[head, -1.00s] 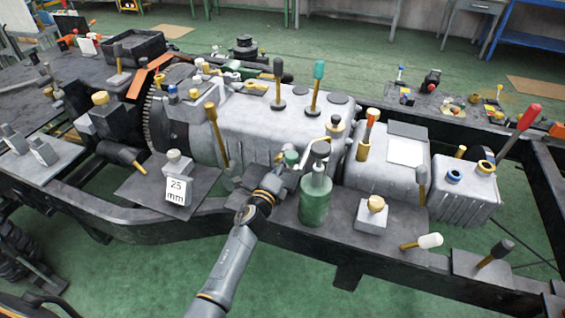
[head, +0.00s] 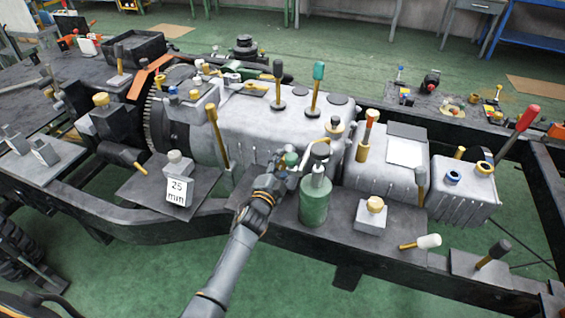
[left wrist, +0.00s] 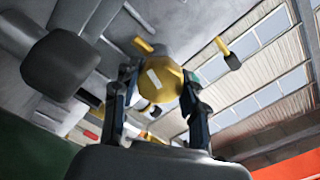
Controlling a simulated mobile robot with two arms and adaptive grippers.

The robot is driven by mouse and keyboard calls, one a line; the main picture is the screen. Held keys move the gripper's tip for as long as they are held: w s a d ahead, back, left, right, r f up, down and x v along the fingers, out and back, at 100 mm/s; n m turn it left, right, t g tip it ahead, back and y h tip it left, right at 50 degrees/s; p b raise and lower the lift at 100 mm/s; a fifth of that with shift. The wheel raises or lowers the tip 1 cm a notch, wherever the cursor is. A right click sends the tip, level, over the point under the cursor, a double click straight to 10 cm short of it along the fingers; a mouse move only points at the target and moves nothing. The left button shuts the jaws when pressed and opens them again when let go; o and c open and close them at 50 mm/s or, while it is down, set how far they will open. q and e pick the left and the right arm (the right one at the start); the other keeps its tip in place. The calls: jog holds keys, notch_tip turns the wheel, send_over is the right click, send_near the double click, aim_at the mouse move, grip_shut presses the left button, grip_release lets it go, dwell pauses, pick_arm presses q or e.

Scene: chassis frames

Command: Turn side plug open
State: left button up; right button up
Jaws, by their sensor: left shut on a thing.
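The side plug (left wrist: 167,82) is a round yellow piece with a pale bar mark on its face, seen in the left wrist view. My left gripper (left wrist: 157,92) has one finger on each side of it and is shut on it. In the head view my left gripper (head: 284,168) reaches the near side of the grey gearbox housing (head: 258,128). The plug is hidden there behind the gripper and wrist. The pale bar on the plug lies tilted in the left wrist view. My right gripper is not in view.
A green bottle-like can (head: 315,203) stands close to the right of my left gripper. A grey block with a yellow knob (head: 371,219) and a white-tipped handle (head: 428,241) lie further right. A block with a "25" label (head: 178,188) stands left. Dark frame rails run below.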

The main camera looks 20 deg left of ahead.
pick_arm(q)
jog(key=shift+n, duration=1.1)
jog(key=o, duration=1.2)
jog(key=shift+c, duration=0.2)
jog(key=shift+s, duration=0.1)
jog(key=s, duration=1.2)
jog(key=shift+a, duration=0.25)
